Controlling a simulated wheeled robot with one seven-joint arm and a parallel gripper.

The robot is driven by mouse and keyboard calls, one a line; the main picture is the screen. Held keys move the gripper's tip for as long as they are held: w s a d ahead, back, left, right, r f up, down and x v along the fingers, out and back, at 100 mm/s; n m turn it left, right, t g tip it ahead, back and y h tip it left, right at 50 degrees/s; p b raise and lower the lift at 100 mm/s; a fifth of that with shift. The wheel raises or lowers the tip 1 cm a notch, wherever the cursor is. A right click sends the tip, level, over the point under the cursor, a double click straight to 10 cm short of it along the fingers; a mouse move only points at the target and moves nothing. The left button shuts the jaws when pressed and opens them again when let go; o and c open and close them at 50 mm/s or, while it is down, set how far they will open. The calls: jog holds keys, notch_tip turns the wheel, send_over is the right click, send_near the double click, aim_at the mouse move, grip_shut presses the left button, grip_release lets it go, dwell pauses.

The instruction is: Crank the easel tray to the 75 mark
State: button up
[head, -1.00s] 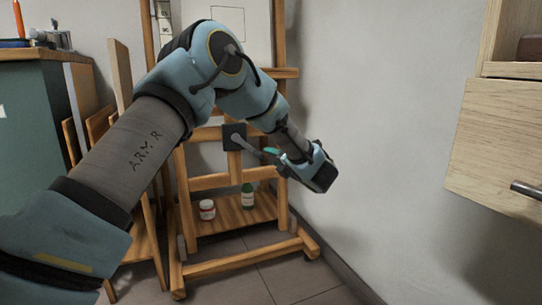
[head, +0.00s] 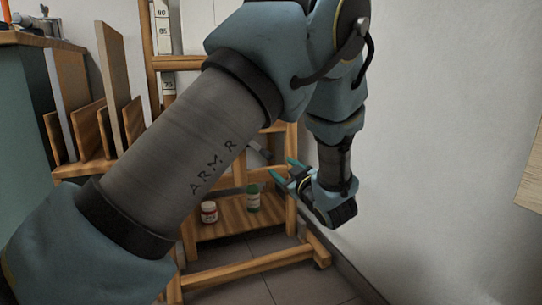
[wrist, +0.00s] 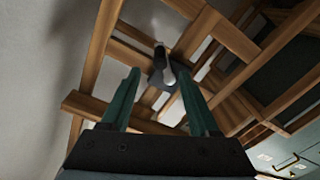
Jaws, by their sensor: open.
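The wooden easel (head: 165,63) stands against the wall, mostly behind my arm in the head view. A white scale strip (head: 162,32) runs up it; 90 reads near the top, and the pointer and the tray's height are hidden. The grey end of the crank (head: 260,150) shows just left of my gripper (head: 284,172). In the wrist view the crank (wrist: 168,72) and its dark hub lie ahead, seen between the open teal fingers of my gripper (wrist: 160,78). The fingers appear empty; I cannot tell how far short of the crank they are.
A white jar (head: 209,212) and a green bottle (head: 253,198) stand on the easel's lower shelf (head: 228,222). Boards lean in a wooden rack (head: 95,165) at left, beside a green cabinet (head: 22,110). The bare wall is close on the right.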

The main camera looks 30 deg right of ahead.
aim_at(267, 155)
jog(key=shift+m, duration=0.6)
jog(key=w+b, duration=0.1)
jog(key=w, duration=0.2)
jog(key=w+b, duration=0.2)
jog(key=w, duration=0.1)
jog(key=w+b, duration=0.1)
jog(key=w, duration=0.2)
jog(key=shift+w+d, duration=0.25)
jog(key=shift+w, duration=0.05)
jog(key=shift+w+r+b, duration=0.15)
jog(key=shift+w+b, duration=0.2)
jog(key=shift+w, duration=0.35)
jog(key=shift+c, duration=0.3)
grip_shut()
